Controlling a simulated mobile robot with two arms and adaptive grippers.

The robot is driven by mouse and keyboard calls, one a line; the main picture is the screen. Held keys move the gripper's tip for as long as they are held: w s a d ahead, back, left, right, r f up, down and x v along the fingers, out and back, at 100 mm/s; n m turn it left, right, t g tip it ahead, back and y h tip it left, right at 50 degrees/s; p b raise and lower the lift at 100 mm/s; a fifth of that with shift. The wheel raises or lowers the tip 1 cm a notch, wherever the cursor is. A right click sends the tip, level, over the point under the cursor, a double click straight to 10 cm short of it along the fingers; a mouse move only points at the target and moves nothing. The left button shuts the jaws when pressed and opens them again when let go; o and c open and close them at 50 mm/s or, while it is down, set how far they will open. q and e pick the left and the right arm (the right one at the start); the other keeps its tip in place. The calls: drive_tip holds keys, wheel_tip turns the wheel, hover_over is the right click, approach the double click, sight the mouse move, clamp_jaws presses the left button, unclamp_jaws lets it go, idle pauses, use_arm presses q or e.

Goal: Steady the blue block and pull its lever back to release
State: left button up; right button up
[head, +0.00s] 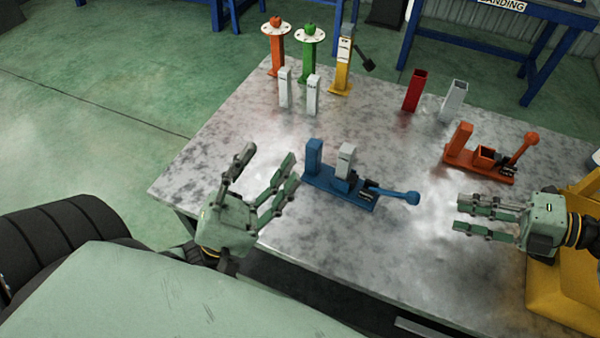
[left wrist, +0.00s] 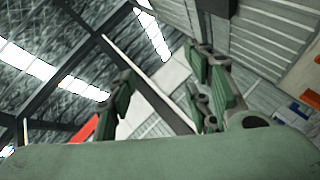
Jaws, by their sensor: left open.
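The blue block (head: 312,158) stands upright at the left end of a blue base on the metal table. A grey block (head: 346,160) stands beside it on the same base. The blue lever (head: 395,195) extends to the right from the base and ends in a round knob. My left gripper (head: 262,168) is open and empty, left of the blue block and apart from it. Its fingers also show in the left wrist view (left wrist: 160,95), with only roof and wall behind them. My right gripper (head: 462,214) is right of the lever knob, apart from it, its fingers pointing left with nothing visible between them.
An orange lever fixture (head: 480,165) sits at the right. A red post (head: 415,90) and a white post (head: 453,100) stand behind. Orange, green and yellow stands (head: 341,75) and two small white posts are at the back left. The table (head: 225,140) is bare left of the blue fixture.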

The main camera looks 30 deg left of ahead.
use_arm(q)
drive_tip(key=w+a+n+t+y, duration=0.25)
drive_tip(key=w+n+y, duration=0.25)
drive_tip(key=n+y, duration=0.3)
drive_tip(key=n+g+y, duration=0.6)
drive_tip(key=n+y, duration=0.1)
drive_tip(key=n, duration=0.2)
hover_over(310, 159)
drive_tip(key=s+a, duration=0.2)
drive_tip(key=s, duration=0.4)
wheel_tip(310, 159, down, 13)
drive_tip(key=f+g, duration=0.1)
drive_tip(key=f, duration=0.1)
drive_tip(key=d+f+n, duration=0.1)
drive_tip(key=w+d+f+g, duration=0.1)
drive_tip(key=f, duration=0.1)
drive_tip(key=shift+d+f+n+g+h, duration=0.1)
drive_tip(key=shift+f+n+g+h, duration=0.2)
drive_tip(key=shift+n+g+h, duration=0.1)
drive_tip(key=shift+w+f, duration=0.15)
drive_tip(key=w, duration=0.7)
drive_tip(key=shift+w, duration=0.2)
clamp_jaws()
